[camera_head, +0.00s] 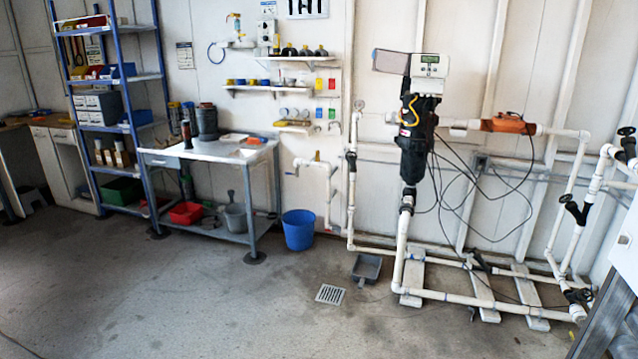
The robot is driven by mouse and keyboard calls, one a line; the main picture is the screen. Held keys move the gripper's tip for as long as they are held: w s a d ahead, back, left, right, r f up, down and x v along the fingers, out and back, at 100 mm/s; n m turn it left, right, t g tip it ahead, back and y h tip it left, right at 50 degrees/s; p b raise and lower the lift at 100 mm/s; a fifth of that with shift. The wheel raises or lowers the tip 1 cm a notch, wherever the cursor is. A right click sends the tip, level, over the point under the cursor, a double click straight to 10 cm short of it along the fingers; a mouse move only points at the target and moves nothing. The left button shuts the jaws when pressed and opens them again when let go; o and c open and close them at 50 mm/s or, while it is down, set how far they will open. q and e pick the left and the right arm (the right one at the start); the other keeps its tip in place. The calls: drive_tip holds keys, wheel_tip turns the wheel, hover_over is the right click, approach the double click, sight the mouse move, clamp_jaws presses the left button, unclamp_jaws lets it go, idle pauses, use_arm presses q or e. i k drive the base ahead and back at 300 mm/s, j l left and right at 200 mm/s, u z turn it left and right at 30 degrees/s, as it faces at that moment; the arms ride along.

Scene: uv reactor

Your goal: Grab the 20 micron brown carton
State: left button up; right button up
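Small brown cartons (122,158) stand in a row on a lower shelf of the blue rack at the left, with pale items beside them. They are small in the picture and I cannot read any 20 micron label. I cannot tell which one is the named carton. Neither of my grippers shows in the head view.
The blue rack (160,95) stands against the wall, beside a metal workbench (205,152). A blue bucket (299,230) stands right of the bench. White piping (450,297) fills the right side. The floor (170,300) in front of the rack and bench is clear.

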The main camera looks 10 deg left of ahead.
sight(110, 157)
drive_tip(key=i+u, duration=0.3)
drive_tip(key=i, duration=0.35)
drive_tip(key=i+u, duration=0.3)
drive_tip(key=i, duration=0.35)
drive_tip(key=i+l+u, duration=0.3)
drive_tip(key=i, duration=0.3)
drive_tip(key=i+j+u, duration=0.25)
drive_tip(key=u, duration=0.2)
drive_tip(key=i+u, duration=0.9)
drive_tip(key=i+l+u, duration=0.1)
drive_tip(key=i+u, duration=0.4)
drive_tip(key=i, duration=1.8)
drive_tip(key=i+z, duration=0.2)
drive_tip(key=i, duration=0.3)
drive_tip(key=i+z, duration=0.25)
drive_tip(key=i, duration=0.25)
drive_tip(key=i+j+z, duration=0.2)
drive_tip(key=i, duration=0.3)
drive_tip(key=i+j+z, duration=0.2)
drive_tip(key=i, duration=0.25)
drive_tip(key=l, duration=0.1)
